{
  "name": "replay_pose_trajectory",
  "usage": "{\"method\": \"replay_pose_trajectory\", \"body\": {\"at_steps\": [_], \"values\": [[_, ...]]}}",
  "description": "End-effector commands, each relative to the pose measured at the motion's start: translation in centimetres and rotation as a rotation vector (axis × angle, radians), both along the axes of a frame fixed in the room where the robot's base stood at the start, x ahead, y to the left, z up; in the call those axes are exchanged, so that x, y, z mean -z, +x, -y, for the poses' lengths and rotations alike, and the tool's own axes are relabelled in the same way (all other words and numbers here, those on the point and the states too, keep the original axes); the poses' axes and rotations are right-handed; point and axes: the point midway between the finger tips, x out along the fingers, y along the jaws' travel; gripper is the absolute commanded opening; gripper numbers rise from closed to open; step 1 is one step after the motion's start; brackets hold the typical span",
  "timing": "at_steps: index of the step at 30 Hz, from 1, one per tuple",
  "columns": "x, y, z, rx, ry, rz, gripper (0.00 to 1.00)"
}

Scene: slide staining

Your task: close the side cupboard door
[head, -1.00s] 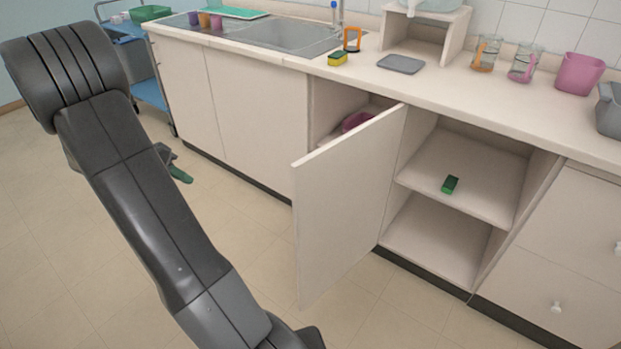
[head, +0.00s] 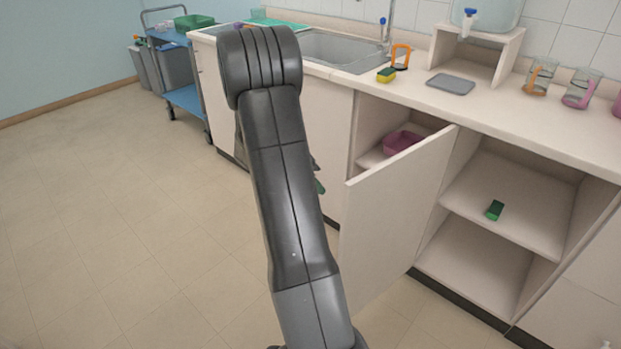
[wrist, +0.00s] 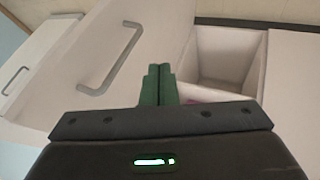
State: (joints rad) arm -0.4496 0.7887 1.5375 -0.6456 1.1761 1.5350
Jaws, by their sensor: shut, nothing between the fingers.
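The side cupboard door (head: 395,220) stands open, swung out from the cupboard front into the room. Behind it the cupboard shows a pink tub (head: 402,141) on a shelf. My gripper's green fingers (head: 319,186) show only partly in the head view, behind my arm and left of the door's free edge; contact cannot be told. In the wrist view my gripper (wrist: 158,72) has its fingers together with nothing between them, pointing toward the cupboard opening (wrist: 225,62). A pale panel with a bar handle (wrist: 118,65) lies left of the fingers.
Right of the door is an open shelf unit (head: 510,205) holding a small green block (head: 494,210). The counter (head: 500,105) with sink (head: 345,48) runs above. A blue trolley (head: 188,98) stands at the back left. The floor (head: 130,220) at left is clear.

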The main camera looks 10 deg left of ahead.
Motion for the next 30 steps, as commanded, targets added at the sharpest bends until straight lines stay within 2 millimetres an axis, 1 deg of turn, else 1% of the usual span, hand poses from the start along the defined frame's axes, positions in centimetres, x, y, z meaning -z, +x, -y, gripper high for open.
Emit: {"method": "replay_pose_trajectory", "body": {"at_steps": [1, 4, 9, 12, 17, 30], "values": [[1.0, 0.0, 0.8, 0.003, -0.002, -0.003, 0.00], [2.6, 0.0, 2.0, 0.003, -0.002, -0.003, 0.00], [2.5, -1.4, 4.0, 0.001, 0.001, 0.000, 0.00], [2.5, -1.9, 4.7, 0.001, 0.001, 0.000, 0.00], [2.5, -2.2, 5.2, 0.000, 0.001, 0.001, 0.00], [2.6, -2.2, 5.2, -0.011, 0.001, 0.001, 0.00]]}}
